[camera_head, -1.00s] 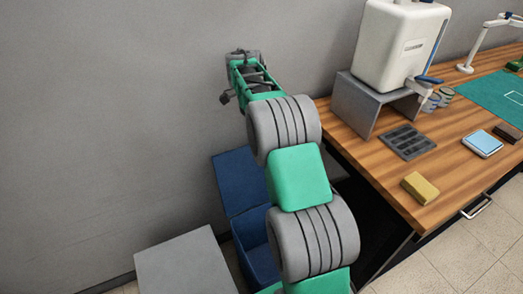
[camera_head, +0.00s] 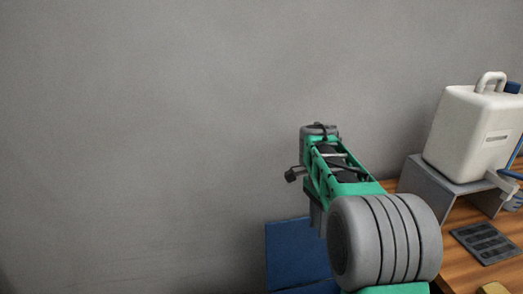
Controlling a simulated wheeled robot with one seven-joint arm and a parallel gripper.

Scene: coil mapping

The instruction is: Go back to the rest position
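My arm, green with grey joint covers, reaches up from the lower right of the head view. My gripper (camera_head: 316,214) is at its far end, in front of the grey wall and above the blue bin. It is small and mostly hidden behind the arm's own links. Its fingers cannot be made out, so I cannot tell whether it is open or shut. I see nothing held in it.
A blue bin (camera_head: 292,252) stands below my arm, its lower part cut off. At right, a wooden table (camera_head: 462,262) carries a grey stand (camera_head: 420,178) with a white container (camera_head: 472,138), and a dark slotted tray (camera_head: 487,242). The wall (camera_head: 140,130) fills the left.

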